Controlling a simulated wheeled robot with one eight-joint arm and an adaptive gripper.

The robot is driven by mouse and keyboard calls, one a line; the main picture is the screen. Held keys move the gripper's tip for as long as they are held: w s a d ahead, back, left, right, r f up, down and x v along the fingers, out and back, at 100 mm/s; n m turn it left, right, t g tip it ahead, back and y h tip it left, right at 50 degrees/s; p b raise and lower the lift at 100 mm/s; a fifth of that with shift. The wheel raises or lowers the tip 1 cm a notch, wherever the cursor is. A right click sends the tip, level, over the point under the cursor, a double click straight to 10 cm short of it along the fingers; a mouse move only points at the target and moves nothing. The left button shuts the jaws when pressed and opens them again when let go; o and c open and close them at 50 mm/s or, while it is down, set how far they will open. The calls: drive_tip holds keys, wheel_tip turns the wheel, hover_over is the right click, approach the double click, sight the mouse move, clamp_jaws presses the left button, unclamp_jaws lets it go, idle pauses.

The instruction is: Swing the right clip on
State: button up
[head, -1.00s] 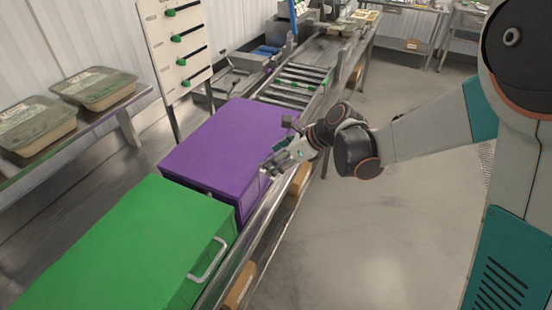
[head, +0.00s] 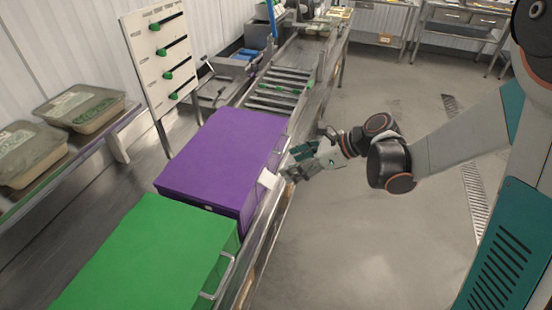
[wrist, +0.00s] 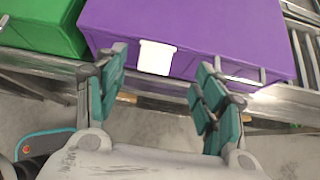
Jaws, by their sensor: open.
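A purple box (head: 222,152) sits on the steel line, lid closed. A white clip (head: 268,179) shows on its side facing the aisle, near the top edge; it also shows in the wrist view (wrist: 156,57), as a pale tab against the purple side. I cannot tell if it is latched. My gripper (head: 288,170) is beside that side of the box, just off the clip. In the wrist view my gripper (wrist: 163,62) is open and empty, its teal-padded fingers on either side of the clip, apart from it.
A green box (head: 150,255) with a metal handle (head: 218,278) stands nearer. A roller conveyor (head: 275,90) lies beyond the purple box. Lidded trays (head: 82,107) rest on a left shelf, by a white peg panel (head: 158,55). The aisle floor is open.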

drive_tip(key=b+x, duration=0.4)
drive_tip(key=x, duration=0.4)
drive_tip(key=shift+s+a, duration=0.1)
drive_tip(key=shift+a, duration=0.25)
drive_tip(key=c, duration=1.3)
